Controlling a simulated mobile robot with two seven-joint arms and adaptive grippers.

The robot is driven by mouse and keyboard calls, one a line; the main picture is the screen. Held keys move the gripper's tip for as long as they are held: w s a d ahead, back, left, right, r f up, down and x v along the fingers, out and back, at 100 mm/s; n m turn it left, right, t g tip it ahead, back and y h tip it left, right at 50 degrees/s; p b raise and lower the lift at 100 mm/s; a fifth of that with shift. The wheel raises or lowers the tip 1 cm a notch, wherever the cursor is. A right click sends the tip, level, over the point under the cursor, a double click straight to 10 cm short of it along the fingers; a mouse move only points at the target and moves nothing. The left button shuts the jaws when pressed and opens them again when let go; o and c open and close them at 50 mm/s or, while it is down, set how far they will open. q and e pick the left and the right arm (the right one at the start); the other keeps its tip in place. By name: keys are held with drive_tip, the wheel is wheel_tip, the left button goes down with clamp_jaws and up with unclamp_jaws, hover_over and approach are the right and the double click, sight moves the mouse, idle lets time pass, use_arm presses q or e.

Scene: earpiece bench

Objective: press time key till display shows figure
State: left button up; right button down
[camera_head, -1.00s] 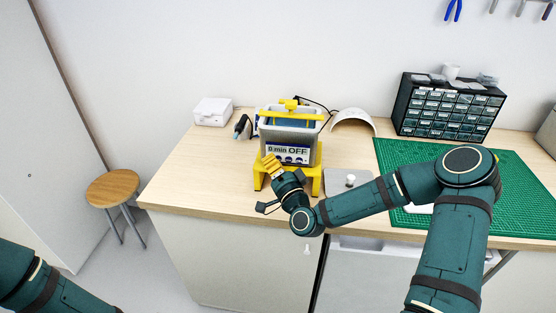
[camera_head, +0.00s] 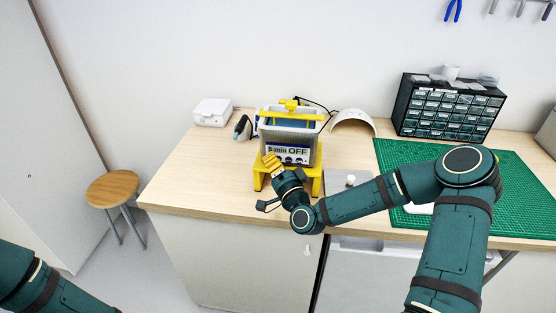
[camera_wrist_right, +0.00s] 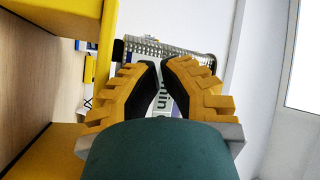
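The ultrasonic-bath-like machine (camera_head: 290,130) has a steel body, a yellow frame and a yellow stand on the bench. Its front display (camera_head: 288,152) reads what looks like "5 min OFF"; the first figure is small and close to my fingers. A row of small keys below it is partly hidden. My right gripper (camera_head: 270,160) is at the lower left of this panel; contact with a key cannot be told. In the right wrist view its yellow fingers (camera_wrist_right: 161,65) are nearly together, with nothing held, and the display (camera_wrist_right: 165,85) shows partly between them. My left gripper is out of view.
A green cutting mat (camera_head: 520,195) and a drawer cabinet (camera_head: 448,108) are at the right. A metal lid (camera_head: 340,186) lies right of the machine. A white box (camera_head: 212,111) and a white curved shell (camera_head: 353,120) are behind. The bench's left front is clear.

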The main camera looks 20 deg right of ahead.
idle(0.4)
drive_tip(key=shift+s+a, duration=0.35)
drive_tip(key=shift+s, duration=0.3)
drive_tip(key=shift+s+a+b, duration=0.1)
drive_tip(key=shift+s+a, duration=0.35)
drive_tip(key=shift+s, duration=0.25)
drive_tip(key=shift+s+a+b, duration=0.15)
drive_tip(key=shift+s+a, duration=0.25)
drive_tip(key=shift+s, duration=0.35)
drive_tip(key=shift+s+a+b, duration=0.1)
drive_tip(key=shift+s+a, duration=0.35)
drive_tip(key=shift+s, duration=0.25)
drive_tip(key=s+a+f+n+g+y, duration=0.25)
drive_tip(key=a+f+g, duration=0.2)
drive_tip(key=f, duration=0.25)
drive_tip(key=s+a+f+n+g+y, duration=0.2)
drive_tip(key=a+f+n+g, duration=0.15)
drive_tip(key=a+f, duration=0.35)
drive_tip(key=s+d+f+n+g+h, duration=0.1)
drive_tip(key=s+f+n+g+h, duration=0.1)
drive_tip(key=s+f+g, duration=0.8)
drive_tip(key=s+f+n, duration=0.1)
drive_tip(key=s+f, duration=0.1)
drive_tip(key=s, duration=0.4)
drive_tip(key=shift+f+n+g, duration=0.3)
drive_tip(key=shift+f+g, duration=0.1)
